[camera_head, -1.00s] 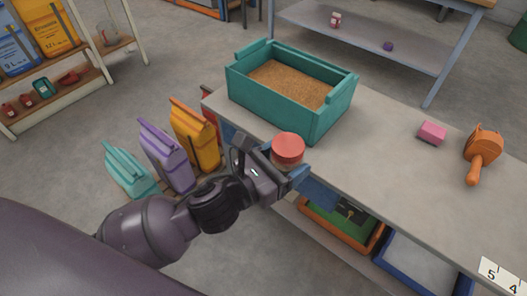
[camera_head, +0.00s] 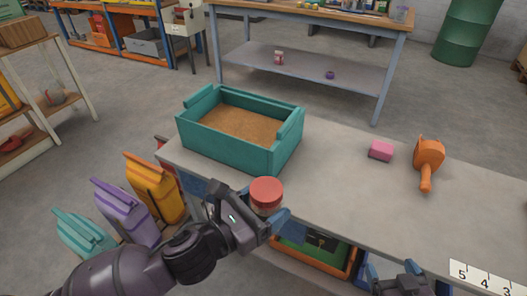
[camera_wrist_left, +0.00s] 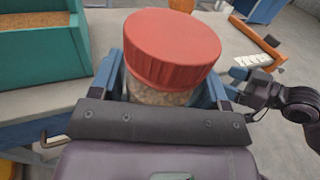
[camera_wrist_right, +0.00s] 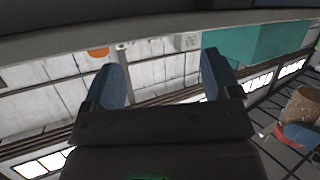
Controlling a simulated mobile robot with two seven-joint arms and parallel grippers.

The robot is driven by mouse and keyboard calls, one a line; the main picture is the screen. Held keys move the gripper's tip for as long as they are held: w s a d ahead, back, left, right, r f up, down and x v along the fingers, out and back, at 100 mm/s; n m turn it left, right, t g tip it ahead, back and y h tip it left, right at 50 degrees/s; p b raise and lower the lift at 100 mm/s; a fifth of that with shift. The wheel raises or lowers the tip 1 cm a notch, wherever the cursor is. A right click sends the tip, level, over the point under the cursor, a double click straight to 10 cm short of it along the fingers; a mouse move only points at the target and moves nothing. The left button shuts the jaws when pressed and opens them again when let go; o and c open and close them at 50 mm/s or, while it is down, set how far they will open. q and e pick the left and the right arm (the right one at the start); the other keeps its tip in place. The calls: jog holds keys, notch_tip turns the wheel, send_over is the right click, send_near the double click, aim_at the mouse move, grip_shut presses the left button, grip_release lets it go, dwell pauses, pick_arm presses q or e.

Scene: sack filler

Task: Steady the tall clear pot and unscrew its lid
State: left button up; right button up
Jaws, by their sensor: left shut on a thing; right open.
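The clear pot (camera_wrist_left: 160,96) has a red ridged lid (camera_head: 266,192) and granular contents. In the left wrist view the lid (camera_wrist_left: 172,45) sits on the pot. My left gripper (camera_head: 264,215) is shut around the pot's body below the lid, a blue finger on each side. My right gripper (camera_head: 405,288) is low at the bottom of the head view, off the bench's front edge. In the right wrist view its blue fingers (camera_wrist_right: 162,80) are apart with nothing between them.
The teal tray (camera_head: 225,146) of brown grain stands on the workbench (camera_head: 345,190). A pink block (camera_head: 381,150) and an orange scoop (camera_head: 428,160) lie to the right. Colored sacks (camera_head: 150,185) stand at the left.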

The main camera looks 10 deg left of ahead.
jog(key=w+a+r+n+t+y, duration=0.2)
jog(key=w+a+r, duration=0.3)
jog(key=w+r, duration=0.15)
jog(key=w+a+r+n+t+y, duration=0.1)
jog(key=w+a+r+n+y, duration=0.1)
jog(key=w+a+r, duration=0.45)
jog(key=w+a+r+n+t+y, duration=0.1)
jog(key=a+r+n+y, duration=0.3)
jog(key=r, duration=0.5)
jog(key=w+a+r+n+t+y, duration=0.1)
jog(key=a+r+n+y, duration=0.3)
jog(key=r, duration=0.5)
jog(key=s+a+r+n+g+y, duration=0.7)
jog(key=a+r+n+g+y, duration=0.45)
jog(key=r+n, duration=0.25)
jog(key=s+a+r+n+g+h, duration=0.3)
jog(key=s+a+n+g+h, duration=0.3)
jog(key=s+n+g, duration=0.7)
jog(key=m+t+h, duration=0.6)
jog(key=m+h, duration=0.2)
jog(key=h, duration=1.1)
send_over(264, 189)
jog(key=f, duration=2)
jog(key=shift+a, duration=0.3)
jog(key=shift+w+d+m+h, duration=0.1)
jog(key=shift+d+m+h, duration=0.25)
jog(key=shift+m, duration=0.25)
jog(key=shift+f, duration=4.05)
